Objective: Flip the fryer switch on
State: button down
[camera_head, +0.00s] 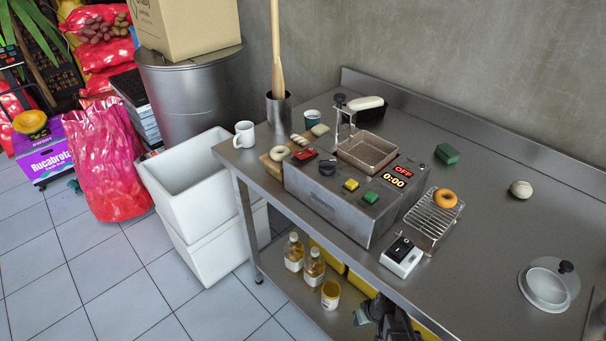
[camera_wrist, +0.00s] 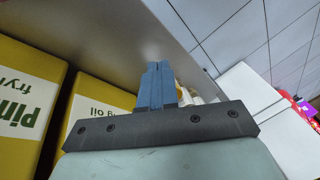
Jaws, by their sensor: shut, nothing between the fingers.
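The fryer (camera_head: 325,202) is a grey metal box on the steel table, with a wire basket in its top. Its display (camera_head: 398,177) reads OFF and 0:00. Its top carries a red button or switch (camera_head: 304,154), a black knob, a yellow button and a green button. A separate white box with a black rocker switch (camera_head: 402,256) sits right of the fryer, near the table's front edge. My gripper (camera_head: 362,314) is low in front of that edge, apart from the fryer and the white box. In the wrist view its blue-grey fingers (camera_wrist: 154,75) are shut and empty.
The steel table's front edge (camera_head: 330,290) overhangs a lower shelf with bottles (camera_head: 294,254) and yellow oil tins (camera_wrist: 92,115). A wire rack (camera_head: 432,219) with a doughnut stands right of the fryer. White bins (camera_head: 185,190) stand left.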

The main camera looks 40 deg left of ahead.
jog(key=s+a+r+n+y, duration=0.15)
jog(key=s+a+r, duration=0.25)
jog(key=a, duration=0.5)
jog(key=s+a+r+n+g, duration=0.1)
jog(key=s+a+r+n, duration=0.25)
jog(key=a, duration=0.55)
jog(key=s+a+r+n+y, duration=0.1)
jog(key=s+a+r, duration=0.25)
jog(key=a, duration=0.65)
jog(key=s+d+r+n+g+h, duration=0.3)
jog(key=s+r+g+h, duration=0.2)
jog(key=s+r, duration=1.3)
jog(key=w+r+t+y, duration=0.1)
jog(key=w+r+t, duration=0.1)
jog(key=w+r, duration=0.7)
jog(key=w+r+m+t, duration=0.1)
jog(key=w+r, duration=0.9)
jog(key=r, duration=1.1)
jog(key=w+d+r+m+t+y, duration=0.1)
jog(key=w+r+t, duration=0.2)
jog(key=w+r, duration=0.7)
notch_tip(320, 180, up, 6)
jog(key=shift+w+f+y, duration=0.1)
jog(key=shift+w+y, duration=0.1)
jog(key=shift+y, duration=0.15)
jog(key=shift+m, duration=0.3)
